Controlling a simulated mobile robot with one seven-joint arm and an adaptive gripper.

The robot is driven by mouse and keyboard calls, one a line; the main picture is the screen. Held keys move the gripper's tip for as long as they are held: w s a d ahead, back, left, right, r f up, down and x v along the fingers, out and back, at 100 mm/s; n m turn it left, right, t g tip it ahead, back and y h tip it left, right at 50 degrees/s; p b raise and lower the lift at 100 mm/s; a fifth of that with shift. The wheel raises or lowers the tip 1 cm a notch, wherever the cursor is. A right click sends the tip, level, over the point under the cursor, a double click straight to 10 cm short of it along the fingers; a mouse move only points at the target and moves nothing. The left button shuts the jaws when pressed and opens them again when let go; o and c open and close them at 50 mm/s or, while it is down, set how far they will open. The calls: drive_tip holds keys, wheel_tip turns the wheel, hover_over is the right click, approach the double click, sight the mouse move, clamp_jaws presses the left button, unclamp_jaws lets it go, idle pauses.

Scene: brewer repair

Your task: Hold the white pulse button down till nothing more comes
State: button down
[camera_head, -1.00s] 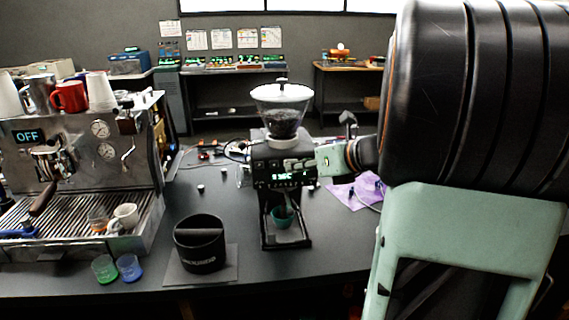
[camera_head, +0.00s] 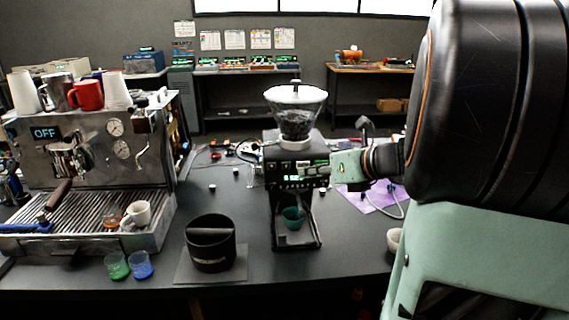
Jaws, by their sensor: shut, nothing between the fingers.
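The black coffee grinder (camera_head: 283,208) stands on the dark bench, with a clear hopper (camera_head: 297,121) of dark beans and a white lid on top. Its front panel has a lit green display (camera_head: 299,181), too small to read. A teal cup (camera_head: 293,218) sits under the grinder's outlet. My gripper (camera_head: 314,167) is shut and empty, with its fingertips at the upper right of the grinder's front, close to the panel. The white pulse button cannot be made out, and I cannot tell whether the fingertips touch it.
An espresso machine (camera_head: 85,150) with an OFF display stands left. A black knock box (camera_head: 211,247) sits on a mat left of the grinder. Green (camera_head: 117,265) and blue (camera_head: 141,265) cups stand near the front edge. A purple cloth (camera_head: 372,196) lies right, behind my arm.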

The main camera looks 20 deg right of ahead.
drive_tip(key=s, duration=0.2)
drive_tip(key=s+a, duration=0.1)
drive_tip(key=s, duration=0.2)
drive_tip(key=shift+a, duration=0.2)
drive_tip(key=shift+w, duration=0.1)
